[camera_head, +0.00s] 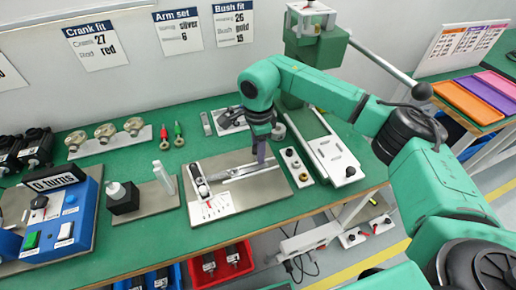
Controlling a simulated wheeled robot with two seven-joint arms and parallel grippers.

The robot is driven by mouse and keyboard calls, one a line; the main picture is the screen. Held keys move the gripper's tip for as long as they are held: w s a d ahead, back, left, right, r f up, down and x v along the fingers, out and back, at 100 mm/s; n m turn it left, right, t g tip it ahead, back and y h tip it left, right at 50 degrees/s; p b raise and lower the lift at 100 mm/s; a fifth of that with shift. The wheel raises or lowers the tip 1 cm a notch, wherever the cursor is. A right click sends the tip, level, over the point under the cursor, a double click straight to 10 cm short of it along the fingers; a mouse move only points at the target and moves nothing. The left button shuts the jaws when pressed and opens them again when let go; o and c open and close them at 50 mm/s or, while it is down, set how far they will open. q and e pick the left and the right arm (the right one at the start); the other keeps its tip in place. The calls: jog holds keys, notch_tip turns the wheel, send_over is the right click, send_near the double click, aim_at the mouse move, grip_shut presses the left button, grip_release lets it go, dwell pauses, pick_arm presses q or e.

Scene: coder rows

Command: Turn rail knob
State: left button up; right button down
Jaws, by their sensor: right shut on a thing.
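A grey metal plate (246,196) lies on the green bench and carries a silver rail (238,172) with a dark and white block (198,182) at its left end. A white printed scale card (212,207) lies at the plate's front left. My right gripper (261,158) points down at the right part of the rail, its fingers shut. What it grips is small and hidden by the fingers; it appears to be the rail knob. My left gripper is not in view.
A blue box (62,215) with a "0 turns" display stands at the left. A black block (122,198) on a small plate is nearer the rail. A green press (312,40) stands behind my right arm. A white slotted plate (333,158) lies right of the rail.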

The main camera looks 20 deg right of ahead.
jog(key=shift+w+r, duration=0.1)
jog(key=shift+c, duration=1.9)
grip_release()
notch_tip(320, 180, up, 14)
jog(key=shift+r+b, duration=0.25)
jog(key=shift+b, duration=0.15)
jog(key=shift+d, duration=0.1)
